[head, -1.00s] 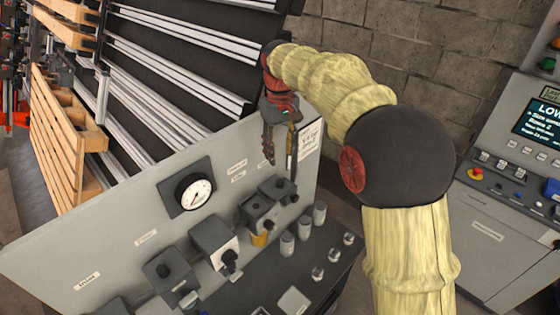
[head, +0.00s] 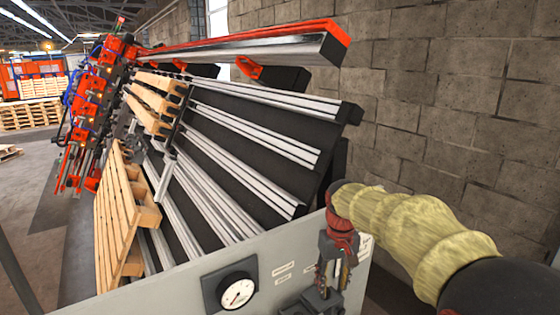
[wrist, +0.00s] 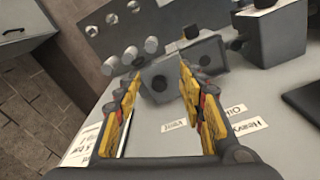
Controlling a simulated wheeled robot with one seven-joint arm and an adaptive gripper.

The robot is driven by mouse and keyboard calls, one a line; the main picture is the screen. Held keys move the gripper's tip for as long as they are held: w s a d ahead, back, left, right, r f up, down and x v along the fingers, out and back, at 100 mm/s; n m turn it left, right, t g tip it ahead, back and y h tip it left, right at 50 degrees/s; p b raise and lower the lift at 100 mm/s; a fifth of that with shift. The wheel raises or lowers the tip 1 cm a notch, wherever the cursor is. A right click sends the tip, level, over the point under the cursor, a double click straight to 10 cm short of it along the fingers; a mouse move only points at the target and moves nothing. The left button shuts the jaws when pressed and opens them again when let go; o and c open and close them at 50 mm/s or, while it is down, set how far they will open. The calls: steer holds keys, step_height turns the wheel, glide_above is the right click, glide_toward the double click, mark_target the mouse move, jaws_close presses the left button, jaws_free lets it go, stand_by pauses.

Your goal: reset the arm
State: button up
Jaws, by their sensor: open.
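My gripper (head: 333,274) hangs from my yellow-sleeved arm at the right of the head view, in front of the upright grey panel. In the wrist view my gripper (wrist: 155,90) shows two yellow fingers spread apart with nothing between them. Beyond the fingertips is a dark grey box with a round opening (wrist: 158,82), on the panel face. The fingers look apart from it, though the exact gap cannot be told.
The grey panel (head: 160,290) carries a round gauge (head: 237,292) and small labels. Behind it stands a sloped rack with metal rails (head: 240,130) and wooden pallets (head: 118,215). A block wall (head: 450,90) bounds the right. Stacked pallets (head: 30,115) stand far left.

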steer(key=s+d+f+t+b, duration=0.1)
steer(key=s+f+b, duration=0.4)
steer(key=s, duration=0.5)
steer(key=s+d+f+m+t+b, duration=0.1)
steer(key=s+d+f+t+b, duration=0.1)
steer(key=s+f+b, duration=0.4)
steer(key=s+d+f+m+t+b, duration=0.1)
steer(key=s+f+t+b, duration=0.1)
steer(key=s+f+b, duration=0.4)
steer(key=s+b, duration=0.4)
steer(key=s, duration=0.3)
steer(key=shift+s+d+f, duration=0.15)
steer(key=shift+s+f, duration=0.1)
steer(key=shift+s, duration=0.1)
steer(key=shift+w, duration=0.1)
steer(key=shift+c, duration=1.3)
